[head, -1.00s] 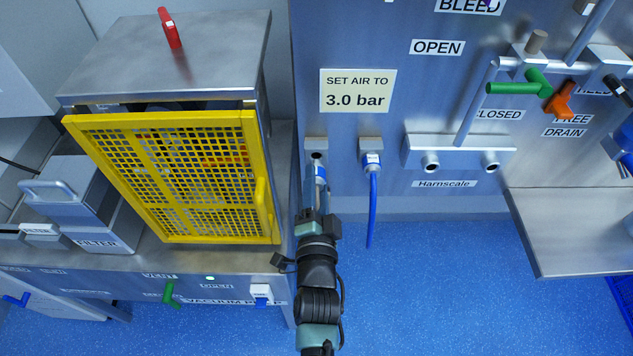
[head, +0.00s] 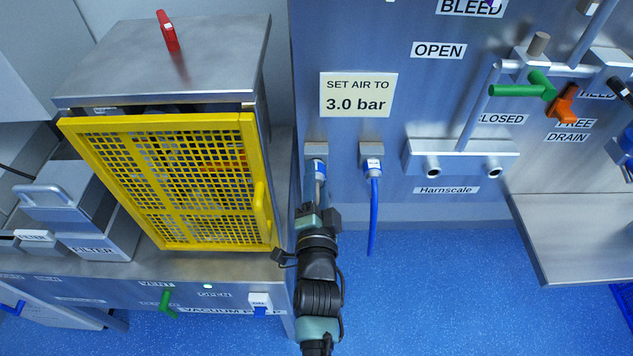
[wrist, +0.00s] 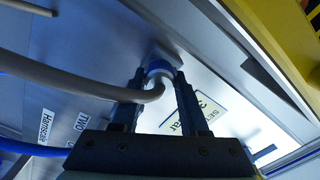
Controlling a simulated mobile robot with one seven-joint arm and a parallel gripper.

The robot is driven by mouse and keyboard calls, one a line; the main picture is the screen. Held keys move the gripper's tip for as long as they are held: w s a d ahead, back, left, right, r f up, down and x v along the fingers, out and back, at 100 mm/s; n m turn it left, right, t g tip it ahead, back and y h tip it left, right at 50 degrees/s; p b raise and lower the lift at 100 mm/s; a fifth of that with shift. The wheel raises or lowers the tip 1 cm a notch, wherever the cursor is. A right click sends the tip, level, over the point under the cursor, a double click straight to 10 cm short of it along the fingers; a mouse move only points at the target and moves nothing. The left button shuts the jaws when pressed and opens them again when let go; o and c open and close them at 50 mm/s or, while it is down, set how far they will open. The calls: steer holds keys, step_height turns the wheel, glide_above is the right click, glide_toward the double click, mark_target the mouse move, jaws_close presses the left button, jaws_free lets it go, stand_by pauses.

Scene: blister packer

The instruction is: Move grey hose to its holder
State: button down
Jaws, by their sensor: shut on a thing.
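The grey hose (wrist: 95,82) runs in from the left of the wrist view and bends up to a blue end piece between my fingers. My gripper (wrist: 160,85) is shut on this end; the gripper also shows in the head view (head: 318,202). In the head view the hose's blue-and-white end (head: 318,168) points up at the small left metal holder (head: 316,149) on the wall panel. The end meets or overlaps the holder's front and covers its hole. I cannot tell how deep it sits.
A blue hose (head: 373,215) hangs from the neighbouring holder (head: 371,150), just right of my gripper. A yellow mesh guard (head: 165,242) on a metal cabinet stands close on the left. A metal shelf (head: 575,240) juts out at right. Blue floor lies open below.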

steer(key=shift+w, duration=0.25)
steer(key=shift+c, duration=1.7)
jaws_free()
steer(key=s+p, duration=0.1)
steer(key=s, duration=1.2)
